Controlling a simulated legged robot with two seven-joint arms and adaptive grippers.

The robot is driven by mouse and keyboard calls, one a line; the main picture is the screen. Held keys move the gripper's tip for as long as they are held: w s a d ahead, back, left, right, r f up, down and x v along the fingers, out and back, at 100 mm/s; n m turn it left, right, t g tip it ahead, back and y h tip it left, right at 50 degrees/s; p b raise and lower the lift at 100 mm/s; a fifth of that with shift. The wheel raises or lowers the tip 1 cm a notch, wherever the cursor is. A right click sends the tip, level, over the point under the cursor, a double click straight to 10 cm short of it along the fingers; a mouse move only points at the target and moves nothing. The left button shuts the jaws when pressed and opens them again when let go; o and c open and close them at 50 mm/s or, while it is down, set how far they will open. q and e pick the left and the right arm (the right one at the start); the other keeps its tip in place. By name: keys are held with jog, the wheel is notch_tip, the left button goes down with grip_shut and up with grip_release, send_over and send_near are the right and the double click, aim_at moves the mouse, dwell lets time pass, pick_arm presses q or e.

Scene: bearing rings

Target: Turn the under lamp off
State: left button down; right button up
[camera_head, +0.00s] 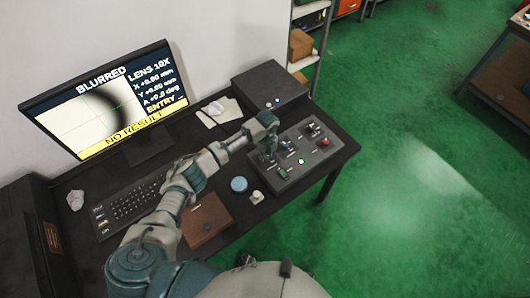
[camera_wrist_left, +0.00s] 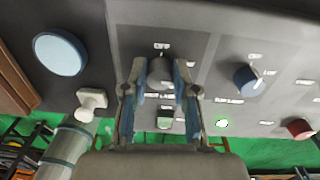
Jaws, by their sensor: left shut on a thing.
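In the wrist view my left gripper (camera_wrist_left: 160,82) is shut on a dark grey rotary knob (camera_wrist_left: 160,70), one finger on each side. An "OFF" label shows above this knob; the label below is partly hidden and too blurred to read surely. A small pale green switch (camera_wrist_left: 165,118) lies below it. My right gripper is not in view.
A blue knob (camera_wrist_left: 248,79) and a red knob (camera_wrist_left: 299,128) are farther right on the panel. A round blue disc (camera_head: 239,184) and a small white piece (camera_head: 257,196) lie left of it. The monitor (camera_head: 105,100) reads "BLURRED" and "NO RESULT".

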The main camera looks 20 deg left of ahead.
pick_arm(q)
jog(key=n+p, duration=0.2)
jog(key=shift+s+d+r+n, duration=0.1)
jog(key=shift+r+n, duration=0.1)
jog(key=shift+n, duration=0.1)
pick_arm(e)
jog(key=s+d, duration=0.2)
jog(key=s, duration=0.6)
pick_arm(q)
jog(key=n+p, duration=0.6)
jog(key=n, duration=0.2)
jog(key=n+p, duration=0.3)
jog(key=n, duration=0.1)
jog(key=shift+s, duration=0.1)
jog(key=n+p, duration=0.1)
jog(key=n, duration=0.3)
jog(key=shift+h, duration=0.3)
jog(key=shift+n+p, duration=0.4)
jog(key=shift+n, duration=0.1)
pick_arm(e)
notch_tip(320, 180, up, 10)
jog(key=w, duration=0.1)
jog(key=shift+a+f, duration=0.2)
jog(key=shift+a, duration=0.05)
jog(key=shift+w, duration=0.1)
